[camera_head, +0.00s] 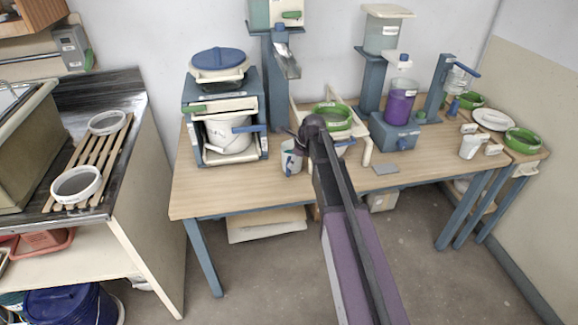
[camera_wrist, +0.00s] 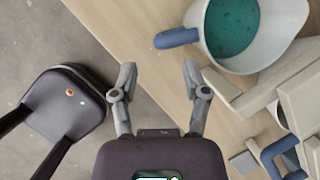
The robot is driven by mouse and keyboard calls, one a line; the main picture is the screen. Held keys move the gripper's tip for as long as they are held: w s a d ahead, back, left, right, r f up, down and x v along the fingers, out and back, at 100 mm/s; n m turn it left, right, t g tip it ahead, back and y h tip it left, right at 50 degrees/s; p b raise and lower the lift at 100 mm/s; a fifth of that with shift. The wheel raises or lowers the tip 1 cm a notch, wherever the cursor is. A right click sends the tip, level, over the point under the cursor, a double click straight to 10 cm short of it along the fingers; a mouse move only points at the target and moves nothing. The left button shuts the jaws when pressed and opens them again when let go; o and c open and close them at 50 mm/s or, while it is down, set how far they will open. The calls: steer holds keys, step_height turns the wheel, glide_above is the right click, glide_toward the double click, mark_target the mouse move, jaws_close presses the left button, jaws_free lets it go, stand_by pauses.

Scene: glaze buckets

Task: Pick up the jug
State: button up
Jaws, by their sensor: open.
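In the wrist view, a white jug (camera_wrist: 292,22) with a blue handle (camera_wrist: 177,38) stands on the wooden table at the upper right. Teal liquid shows inside it. Its handle points left, toward my gripper (camera_wrist: 160,72). My gripper is open, with nothing between its fingers. The right finger is closer to the jug, but apart from it in the picture. In the head view my arm hides my gripper. A white container (camera_head: 291,163) stands beside the arm there; I cannot tell if it is the same jug.
The table's front left is clear.

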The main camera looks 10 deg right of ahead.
mark_target(288, 175)
steer(key=shift+w+a+f+b, duration=0.2)
steer(key=shift+f+b, duration=0.15)
steer(key=shift+f, duration=0.25)
steer(key=shift+f, duration=0.15)
steer(key=shift+b+x, duration=2.45)
jaws_close()
